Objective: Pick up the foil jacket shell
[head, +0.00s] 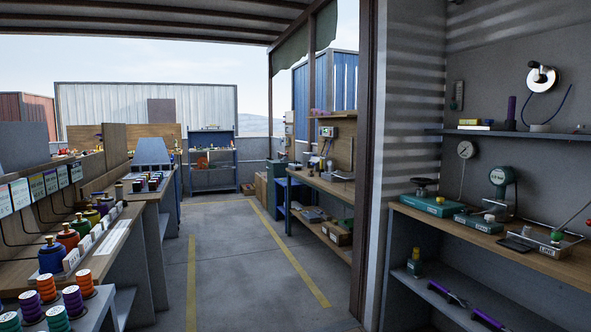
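I cannot make out a foil jacket shell for certain in the head view. Small greyish items (314,214) lie on the lower shelf of the middle bench, too small to identify. A pale flat item (341,176) lies on top of that bench, also unclear. My gripper is not in the picture, so its state does not show.
A clear concrete aisle (235,260) with yellow lines runs ahead. Benches with coloured handwheel-topped pots (68,237) stand at left. The middle bench (325,188) and a blue rack (212,160) are farther off. A wooden counter (500,240) with gauges and a wall shelf (500,133) is at right.

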